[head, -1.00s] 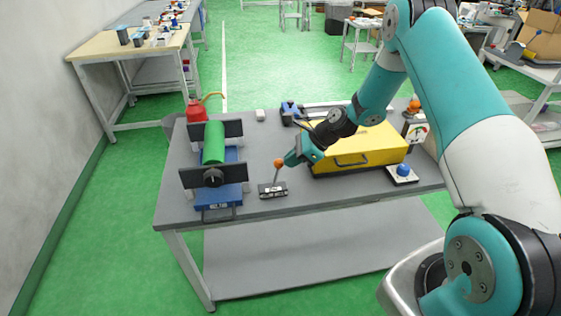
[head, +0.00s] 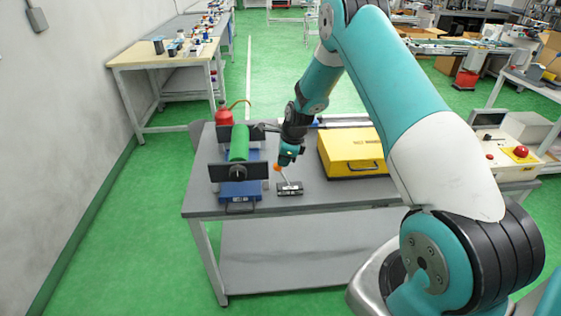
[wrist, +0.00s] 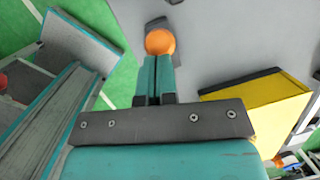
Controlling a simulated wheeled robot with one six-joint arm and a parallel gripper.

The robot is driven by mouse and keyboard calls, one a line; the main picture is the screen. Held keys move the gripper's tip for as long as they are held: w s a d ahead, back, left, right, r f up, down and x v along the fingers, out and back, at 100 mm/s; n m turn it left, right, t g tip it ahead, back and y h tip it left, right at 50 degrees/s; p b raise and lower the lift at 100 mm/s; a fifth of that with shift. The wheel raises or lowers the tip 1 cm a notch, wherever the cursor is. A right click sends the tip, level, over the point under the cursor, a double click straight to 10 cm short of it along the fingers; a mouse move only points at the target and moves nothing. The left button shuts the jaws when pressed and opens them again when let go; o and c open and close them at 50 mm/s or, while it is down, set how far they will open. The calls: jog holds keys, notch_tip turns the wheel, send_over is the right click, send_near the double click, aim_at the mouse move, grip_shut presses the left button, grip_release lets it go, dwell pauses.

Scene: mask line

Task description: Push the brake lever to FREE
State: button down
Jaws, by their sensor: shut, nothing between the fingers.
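The brake lever has an orange ball knob (head: 278,168) on a thin rod rising from a small dark base plate (head: 289,188) near the table's front edge. The rod leans left. The plate's lettering is too small to read. My gripper (head: 284,164) is at the knob, just above and right of it in the head view. In the wrist view, the teal fingers of my gripper (wrist: 155,80) are together, with the orange knob (wrist: 160,41) right at their tips. Whether they touch it I cannot tell. The knob is not between the fingers.
A yellow case (head: 353,152) stands to the right. The grey table (head: 330,195) is clear between lever and case.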

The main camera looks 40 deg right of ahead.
jog(key=shift+w+a, duration=0.1)
jog(key=shift+a, duration=0.05)
dwell(0.4)
jog(key=s+d+b+v, duration=0.1)
jog(key=v, duration=1.2)
jog(key=shift+d+f, duration=0.2)
jog(key=shift+f, duration=0.05)
jog(key=shift+s, duration=0.1)
